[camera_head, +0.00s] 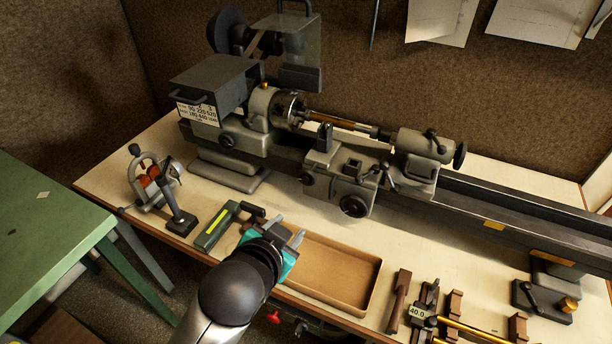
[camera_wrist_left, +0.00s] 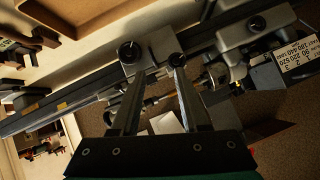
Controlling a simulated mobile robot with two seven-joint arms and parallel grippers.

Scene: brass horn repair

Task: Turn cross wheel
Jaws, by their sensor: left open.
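The cross wheel (camera_head: 354,206) is a dark round handwheel on the front of the lathe carriage (camera_head: 345,187). What looks like the same wheel shows in the left wrist view (camera_wrist_left: 129,51), beyond the fingertips. My left gripper (camera_head: 286,230) is open and empty, with teal and grey parts. It is over the back left edge of the tan tray, in front of and to the left of the wheel, and apart from it. Its two fingers also show in the left wrist view (camera_wrist_left: 158,76), spread with nothing between them. My right gripper is not in view.
The headstock (camera_head: 228,140) stands at left, the tailstock (camera_head: 415,145) at right. A brass-coloured rod (camera_head: 335,122) spans between them. The tray (camera_head: 364,308), a green tool (camera_head: 214,229) and a small stand (camera_head: 182,222) are near the bench front. Brass tools (camera_head: 470,330) lie at right.

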